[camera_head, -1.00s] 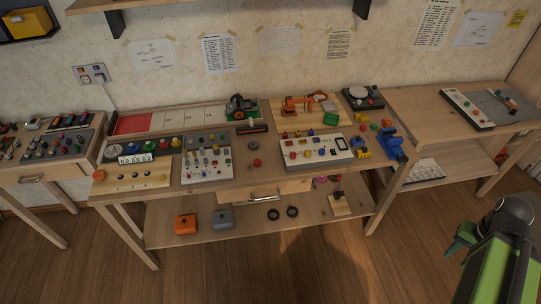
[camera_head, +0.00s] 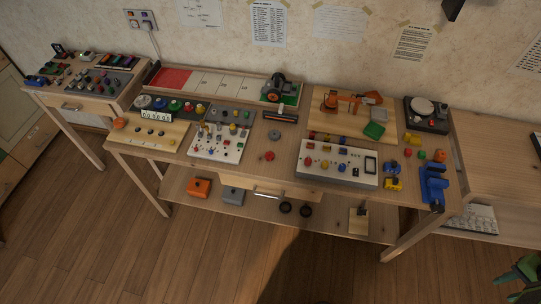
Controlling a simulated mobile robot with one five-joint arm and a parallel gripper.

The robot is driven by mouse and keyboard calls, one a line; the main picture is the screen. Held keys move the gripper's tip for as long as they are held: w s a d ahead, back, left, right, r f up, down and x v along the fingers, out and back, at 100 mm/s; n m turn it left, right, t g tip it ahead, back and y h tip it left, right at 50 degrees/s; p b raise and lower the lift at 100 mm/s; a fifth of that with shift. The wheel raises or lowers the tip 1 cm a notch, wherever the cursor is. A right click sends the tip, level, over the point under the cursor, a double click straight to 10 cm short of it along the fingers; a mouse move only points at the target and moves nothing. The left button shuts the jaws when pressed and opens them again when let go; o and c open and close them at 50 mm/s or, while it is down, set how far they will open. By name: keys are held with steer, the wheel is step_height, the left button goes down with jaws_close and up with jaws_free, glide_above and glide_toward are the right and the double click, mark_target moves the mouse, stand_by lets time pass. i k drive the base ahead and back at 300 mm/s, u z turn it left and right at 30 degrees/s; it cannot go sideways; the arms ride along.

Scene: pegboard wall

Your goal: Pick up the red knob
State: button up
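A small red knob-like piece (camera_head: 269,156) sits alone on the wooden tabletop, near the front edge at the middle of the workbench (camera_head: 262,176). Other red, knob-like parts show too: one on the left end of the white control panel (camera_head: 308,161) and one among the loose parts at the right (camera_head: 422,155). My gripper (camera_head: 520,280) shows only in part, dark and green at the lower right corner. It is far from the bench and the knob, and its fingers are too unclear to tell open or shut.
A grey panel with switches (camera_head: 219,143) stands left of the red piece. A grey ring-shaped piece (camera_head: 274,134) lies behind it. A blue vise (camera_head: 433,185) sits at the right end. The lower shelf holds an orange box (camera_head: 199,187) and a grey one. The wooden floor in front is clear.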

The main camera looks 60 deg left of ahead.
mark_target(269, 157)
steer(key=u, duration=4.65)
steer(key=i, duration=0.25)
steer(key=u, duration=5.05)
steer(key=k, duration=0.8)
steer(key=z, duration=5.75)
